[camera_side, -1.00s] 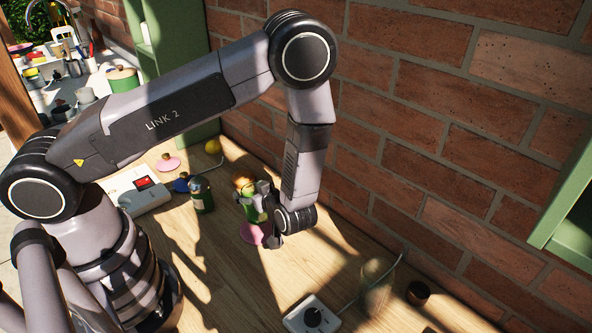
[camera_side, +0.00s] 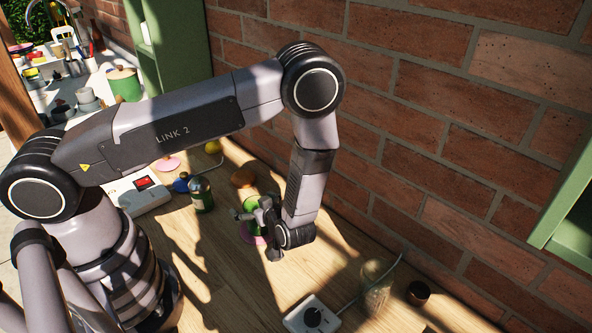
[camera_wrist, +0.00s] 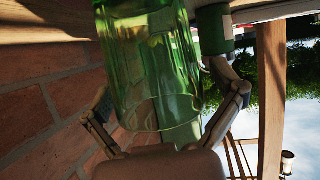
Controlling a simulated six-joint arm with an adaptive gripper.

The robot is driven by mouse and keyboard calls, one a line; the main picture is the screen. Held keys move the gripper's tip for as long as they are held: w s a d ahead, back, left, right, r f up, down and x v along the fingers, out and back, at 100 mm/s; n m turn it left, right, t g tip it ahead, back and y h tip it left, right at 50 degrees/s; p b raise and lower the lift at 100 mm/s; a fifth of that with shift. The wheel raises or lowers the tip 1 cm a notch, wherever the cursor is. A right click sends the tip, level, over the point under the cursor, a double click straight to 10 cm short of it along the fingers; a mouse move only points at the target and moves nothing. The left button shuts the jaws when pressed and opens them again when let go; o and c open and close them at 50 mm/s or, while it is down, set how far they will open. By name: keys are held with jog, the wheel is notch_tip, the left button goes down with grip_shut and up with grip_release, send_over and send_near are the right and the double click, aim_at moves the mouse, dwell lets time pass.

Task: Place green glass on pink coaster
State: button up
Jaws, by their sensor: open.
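The green glass (camera_side: 248,231) is see-through and upright at the pink coaster (camera_side: 255,241) in the side view. It appears to stand on the coaster, but my gripper hides part of both and the contact is unclear. My gripper (camera_side: 255,213) is open around the glass, with its fingers spread to either side. In the wrist view the glass (camera_wrist: 150,75) fills the middle, its rim towards my palm. My gripper's fingers (camera_wrist: 168,100) stand to the left and right of it, and a gap shows beside the glass.
A dark green jar (camera_side: 201,195) stands left of the glass. A brown round piece (camera_side: 243,178) lies behind it. Another pink disc (camera_side: 168,163), a yellow ball (camera_side: 212,147) and a white power strip (camera_side: 138,192) are further back. A brick wall rises right.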

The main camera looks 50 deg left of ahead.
jog(key=shift+r, duration=0.1)
jog(key=shift+d+r, duration=0.2)
jog(key=shift+d, duration=0.05)
jog(key=v, duration=1.1)
jog(key=w+d+r+m+t+h, duration=0.2)
jog(key=w+d+r+t+h, duration=0.25)
jog(key=w+r+h, duration=0.5)
notch_tip(320, 180, up, 16)
jog(key=w+m+t+h, duration=0.2)
jog(key=m+t+h, duration=0.1)
jog(key=m+h, duration=0.25)
jog(key=s+a+r+m+g+h, duration=0.1)
jog(key=s+a+r+m, duration=0.1)
jog(key=s+r+m, duration=0.3)
jog(key=s+a+r+m+g+h, duration=0.1)
jog(key=s+a+r, duration=0.1)
jog(key=s, duration=0.6)
jog(key=s+a+m+g+y, duration=0.1)
jog(key=s+a+y, duration=0.1)
jog(key=s+a, duration=0.2)
jog(key=s+a+f+m+g+y, duration=0.1)
jog(key=s+a, duration=0.4)
jog(key=s, duration=0.5)
jog(key=shift+f+m+y, duration=0.15)
jog(key=shift+m+y, duration=0.25)
jog(key=shift+m, duration=0.15)
